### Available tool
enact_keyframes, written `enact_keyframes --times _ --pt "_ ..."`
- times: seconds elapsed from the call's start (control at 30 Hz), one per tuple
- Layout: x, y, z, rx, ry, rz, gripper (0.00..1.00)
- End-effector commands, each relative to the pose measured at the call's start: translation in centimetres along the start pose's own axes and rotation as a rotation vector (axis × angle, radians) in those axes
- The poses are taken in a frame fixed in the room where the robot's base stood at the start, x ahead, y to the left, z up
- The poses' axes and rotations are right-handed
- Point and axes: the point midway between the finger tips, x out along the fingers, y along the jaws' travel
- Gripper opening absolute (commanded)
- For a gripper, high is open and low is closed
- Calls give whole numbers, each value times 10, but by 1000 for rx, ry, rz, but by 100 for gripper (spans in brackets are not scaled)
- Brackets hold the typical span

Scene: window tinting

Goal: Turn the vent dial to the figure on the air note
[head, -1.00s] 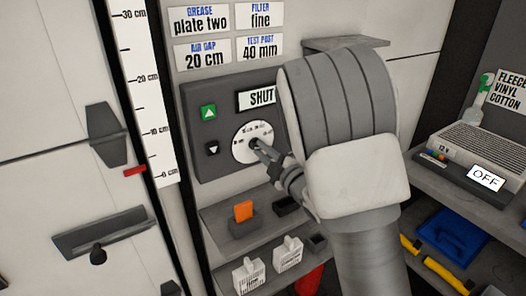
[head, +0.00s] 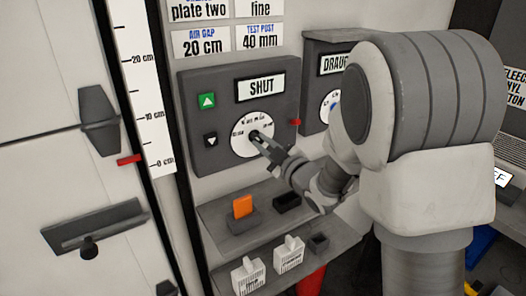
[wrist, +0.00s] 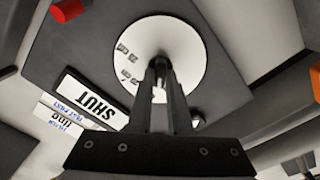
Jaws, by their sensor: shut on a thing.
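The dial also fills the middle of the wrist view (wrist: 190,45). My gripper (head: 257,138) is shut on the small dark knob (head: 253,133) at the dial's centre. In the wrist view the fingers (wrist: 160,72) hide most of the knob. The air note (head: 202,42) above the panel reads AIR GAP 20 cm.
A second panel (head: 316,48), its label partly hidden, stands right of the first behind my arm. Left is a cm scale (head: 142,90) with a red marker (head: 129,160) near 0.

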Motion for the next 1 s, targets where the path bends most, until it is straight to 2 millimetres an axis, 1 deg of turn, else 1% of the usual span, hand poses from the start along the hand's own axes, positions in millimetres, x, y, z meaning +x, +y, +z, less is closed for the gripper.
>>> enact_keyframes --times 0.03,0.7,1.0 --pt "-1 -1 3 45 0 3 0" --pt "0 1 1 681 -3 1 0" --pt "0 1 1 925 -4 1 0"
